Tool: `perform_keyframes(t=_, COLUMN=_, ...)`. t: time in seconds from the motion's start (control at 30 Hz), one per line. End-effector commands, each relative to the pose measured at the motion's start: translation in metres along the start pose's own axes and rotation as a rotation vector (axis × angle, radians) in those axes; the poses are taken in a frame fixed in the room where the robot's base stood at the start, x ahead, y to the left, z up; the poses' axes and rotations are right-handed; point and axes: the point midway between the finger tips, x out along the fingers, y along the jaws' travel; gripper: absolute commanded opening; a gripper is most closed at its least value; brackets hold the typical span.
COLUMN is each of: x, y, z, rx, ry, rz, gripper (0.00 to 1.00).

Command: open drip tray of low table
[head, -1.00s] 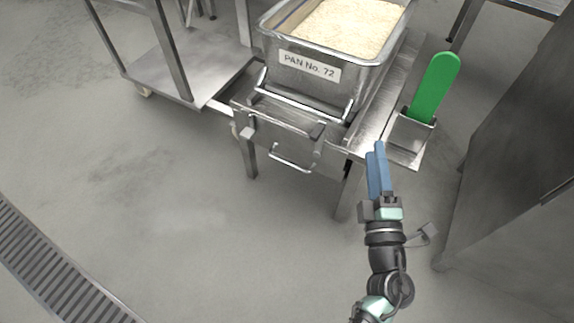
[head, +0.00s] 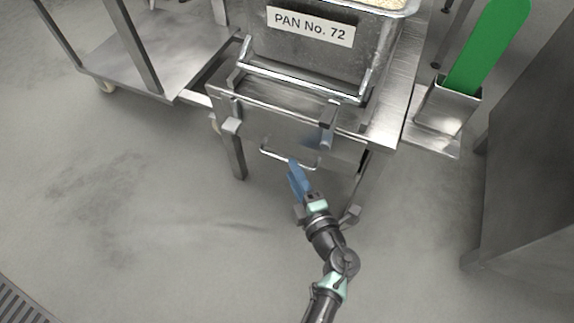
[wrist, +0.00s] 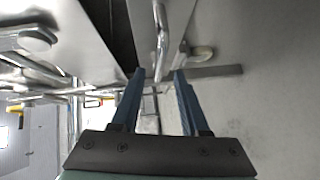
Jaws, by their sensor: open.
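The low table (head: 385,124) is steel. Its drip tray (head: 262,125) has a flat front panel below the tabletop edge and looks shut. A thin metal bar handle (head: 276,156) runs across that front. My gripper (head: 297,166) has blue fingers and is at the right part of the handle, partly covering it. In the wrist view my gripper (wrist: 159,76) is open. The handle (wrist: 161,40) runs upright in that picture, its near end between the two fingertips. I cannot tell whether either finger touches it.
A steel pan (head: 325,50) labelled "PAN No. 72" stands on the table. A green paddle (head: 487,45) stands in a holder (head: 447,105) at the table's right. A wheeled cart (head: 150,65) is at the left, a steel cabinet (head: 530,170) at the right. The front floor is clear.

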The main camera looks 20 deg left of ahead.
Motion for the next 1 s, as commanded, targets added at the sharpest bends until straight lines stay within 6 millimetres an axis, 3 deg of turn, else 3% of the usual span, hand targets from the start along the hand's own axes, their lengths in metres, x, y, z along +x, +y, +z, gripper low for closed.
perform_keyframes(t=0.1, x=0.022, y=-0.005, z=0.0, rx=-0.002, ry=0.003, rz=0.001, gripper=0.45)
perform_keyframes(t=0.3, x=0.042, y=-0.002, z=0.0, rx=-0.001, ry=0.001, rz=0.0, gripper=0.45)
perform_keyframes(t=0.67, x=0.047, y=0.0, z=0.0, rx=0.002, ry=-0.001, rz=0.0, gripper=0.45)
perform_keyframes(t=0.93, x=0.046, y=0.0, z=0.0, rx=0.001, ry=-0.001, rz=0.0, gripper=0.0)
perform_keyframes(t=1.0, x=0.046, y=0.0, z=0.0, rx=0.001, ry=-0.001, rz=0.0, gripper=0.0)
